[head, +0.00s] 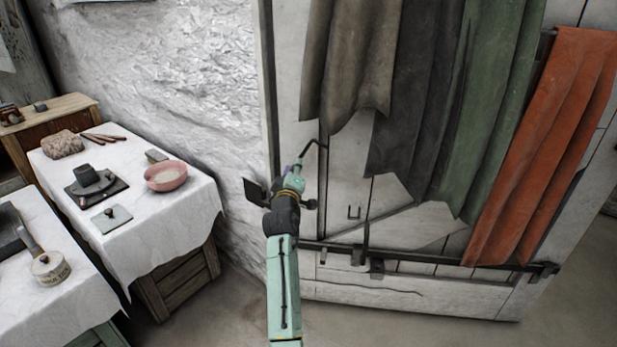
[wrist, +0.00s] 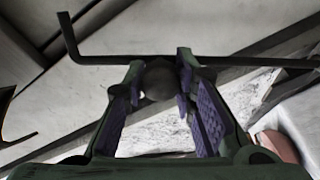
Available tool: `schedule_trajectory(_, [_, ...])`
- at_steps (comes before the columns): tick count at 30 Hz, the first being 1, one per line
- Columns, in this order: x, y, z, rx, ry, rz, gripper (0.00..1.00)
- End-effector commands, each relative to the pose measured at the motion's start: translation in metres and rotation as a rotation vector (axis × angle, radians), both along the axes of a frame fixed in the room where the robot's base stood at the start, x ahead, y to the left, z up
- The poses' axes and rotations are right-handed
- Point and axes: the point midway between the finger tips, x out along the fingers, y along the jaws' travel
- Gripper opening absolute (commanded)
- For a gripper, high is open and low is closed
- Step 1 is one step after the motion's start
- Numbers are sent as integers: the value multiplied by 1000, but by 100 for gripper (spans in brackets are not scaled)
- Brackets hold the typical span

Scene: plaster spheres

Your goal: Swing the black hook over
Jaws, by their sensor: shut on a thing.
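The black hook (head: 315,143) is a thin dark rod with a bent end, in front of the white panelled door in the head view. In the wrist view the hook (wrist: 110,60) runs across just beyond my fingertips, its left end bent upward. A dark round knob (wrist: 158,82) sits between the two purple-padded fingers, against the rod. My gripper (head: 298,170) is at the lower end of the hook in the head view, and it also shows in the wrist view (wrist: 158,66). It is shut on the knob. The join between knob and rod is partly hidden.
Grey, green and orange cloths (head: 540,150) hang over the panelling on the right. A dark horizontal bar (head: 440,259) crosses below. A small dark staple (head: 354,212) is on the panel. Cloth-covered tables (head: 150,215) with a pink bowl (head: 166,176) stand left.

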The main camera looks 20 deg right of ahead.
Motion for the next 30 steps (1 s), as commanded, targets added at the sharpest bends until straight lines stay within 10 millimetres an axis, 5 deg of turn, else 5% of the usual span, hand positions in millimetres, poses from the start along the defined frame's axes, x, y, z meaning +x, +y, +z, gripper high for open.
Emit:
schedule_trajectory(15, [30,80,28,-419,151,3,0])
schedule_trajectory(30, [42,113,26,-591,217,2,0])
